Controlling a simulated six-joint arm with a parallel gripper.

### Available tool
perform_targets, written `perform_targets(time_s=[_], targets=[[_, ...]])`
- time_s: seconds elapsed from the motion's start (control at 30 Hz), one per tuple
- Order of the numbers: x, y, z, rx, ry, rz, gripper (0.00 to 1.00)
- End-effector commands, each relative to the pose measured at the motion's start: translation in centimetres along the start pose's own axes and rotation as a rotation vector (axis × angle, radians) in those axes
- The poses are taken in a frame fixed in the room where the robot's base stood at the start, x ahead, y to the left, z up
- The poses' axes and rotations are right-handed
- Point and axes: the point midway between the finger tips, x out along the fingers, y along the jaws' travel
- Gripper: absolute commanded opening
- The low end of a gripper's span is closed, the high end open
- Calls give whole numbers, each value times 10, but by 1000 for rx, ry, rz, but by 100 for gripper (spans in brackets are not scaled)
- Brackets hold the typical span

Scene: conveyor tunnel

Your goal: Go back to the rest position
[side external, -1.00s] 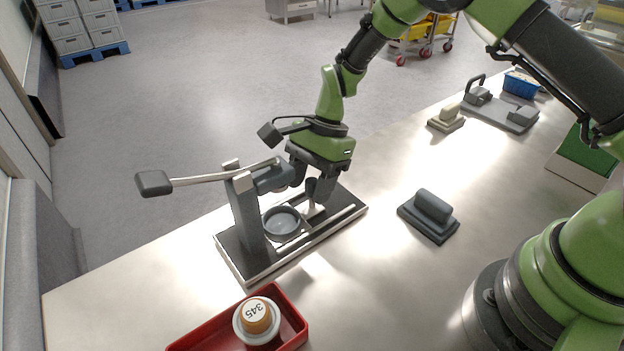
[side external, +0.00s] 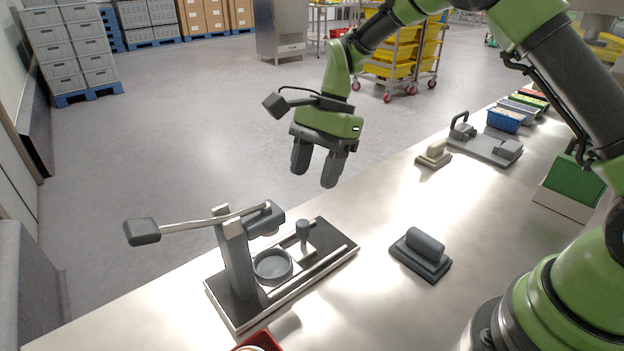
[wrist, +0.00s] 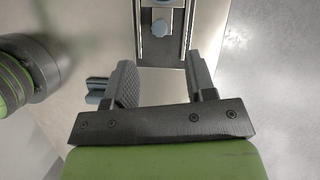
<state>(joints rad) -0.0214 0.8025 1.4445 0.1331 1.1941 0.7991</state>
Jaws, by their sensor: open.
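My gripper (side external: 315,170) is open and empty in the side view, with its fingers pointing down. It hangs in the air above and behind the lever press. The press (side external: 232,262) stands on a dark base plate at the table's far edge, with its long lever (side external: 185,227) reaching out to the left. A round grey dish (side external: 273,266) and a small dark knob (side external: 303,230) sit on its plate. In the wrist view the open fingers (wrist: 163,84) frame bare table, with part of the press's plate and its blue-grey knob (wrist: 160,28) beyond them.
A dark block with a rounded handle (side external: 421,254) lies on the table right of the press. A beige block (side external: 434,154), a grey fixture (side external: 486,145) and a blue bin (side external: 505,120) stand farther back. A red tray (side external: 262,340) is cut off at the bottom.

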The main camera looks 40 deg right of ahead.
Motion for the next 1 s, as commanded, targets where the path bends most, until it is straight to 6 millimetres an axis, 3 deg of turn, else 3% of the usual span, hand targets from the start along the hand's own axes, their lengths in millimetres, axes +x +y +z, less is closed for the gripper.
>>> perform_targets(time_s=[0.27,0.37,0.47,0.7,0.83,1.0], targets=[[-4,1,2,-13,4,-8,51],[-22,7,8,-69,23,-39,51],[-53,20,19,-175,62,-94,51],[-122,81,46,-497,209,-235,51],[-144,120,55,-667,307,-299,51],[-156,172,62,-874,450,-368,51]])
